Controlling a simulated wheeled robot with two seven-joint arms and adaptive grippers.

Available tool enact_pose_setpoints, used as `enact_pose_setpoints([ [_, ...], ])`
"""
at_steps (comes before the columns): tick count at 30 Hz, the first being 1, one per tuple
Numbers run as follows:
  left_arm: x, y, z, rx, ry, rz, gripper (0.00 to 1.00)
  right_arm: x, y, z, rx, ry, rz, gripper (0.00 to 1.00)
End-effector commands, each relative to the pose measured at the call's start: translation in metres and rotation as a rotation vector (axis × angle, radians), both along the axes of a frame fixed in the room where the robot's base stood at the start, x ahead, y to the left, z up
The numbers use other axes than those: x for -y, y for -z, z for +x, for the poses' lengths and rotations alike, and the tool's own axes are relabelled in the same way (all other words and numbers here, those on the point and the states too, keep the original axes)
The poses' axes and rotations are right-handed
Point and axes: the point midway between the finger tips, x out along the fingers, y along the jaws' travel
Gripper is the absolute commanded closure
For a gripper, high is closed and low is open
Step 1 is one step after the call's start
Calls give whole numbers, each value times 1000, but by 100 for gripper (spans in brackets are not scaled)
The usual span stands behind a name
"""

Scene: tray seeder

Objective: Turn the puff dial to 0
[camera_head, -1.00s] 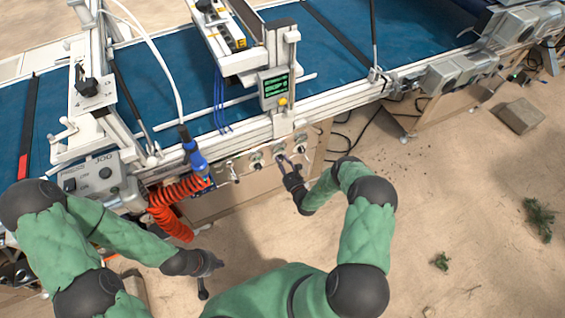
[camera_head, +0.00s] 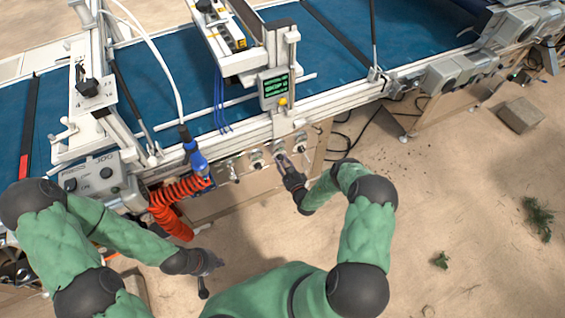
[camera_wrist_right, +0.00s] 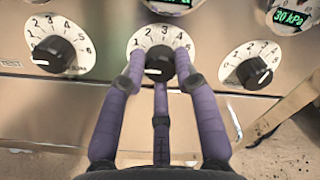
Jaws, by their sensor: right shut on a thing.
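My right gripper (camera_wrist_right: 160,66) is shut on the black knob of the middle dial (camera_wrist_right: 159,54), with a finger on each side and a third finger below. The knob's white mark is at its lower left; the dial's lower scale and its name are hidden by the fingers.
Similar dials stand to the left (camera_wrist_right: 55,53) and right (camera_wrist_right: 254,72) of the held one. Small green displays sit above, one reading 30 kPa (camera_wrist_right: 290,17). An orange coiled hose (camera_head: 178,196) with a blue handle (camera_head: 196,160) hangs left of the panel.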

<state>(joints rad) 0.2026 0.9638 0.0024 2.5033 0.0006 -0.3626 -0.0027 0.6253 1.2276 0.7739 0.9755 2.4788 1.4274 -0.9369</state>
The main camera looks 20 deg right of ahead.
Motion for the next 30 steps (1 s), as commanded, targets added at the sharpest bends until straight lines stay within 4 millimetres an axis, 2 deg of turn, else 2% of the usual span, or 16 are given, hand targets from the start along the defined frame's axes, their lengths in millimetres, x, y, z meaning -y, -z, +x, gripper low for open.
enact_pose_setpoints([
  [1,0,0,0,0,0,0,100,0,-6,4,15,-4,-7,100],
  [5,0,0,0,0,0,0,100,0,-6,4,16,-5,-6,100],
  [6,0,0,0,0,0,0,100,0,-6,4,16,-5,-6,60],
  [8,0,0,0,0,0,0,100,0,-6,4,14,-5,-6,46],
  [20,0,0,0,0,0,0,100,0,-1,-3,4,-2,-1,46],
  [23,0,0,0,0,0,0,100,1,-1,-14,2,0,-1,46],
  [30,0,0,0,0,0,0,100,3,-1,-60,3,0,1,46],
])
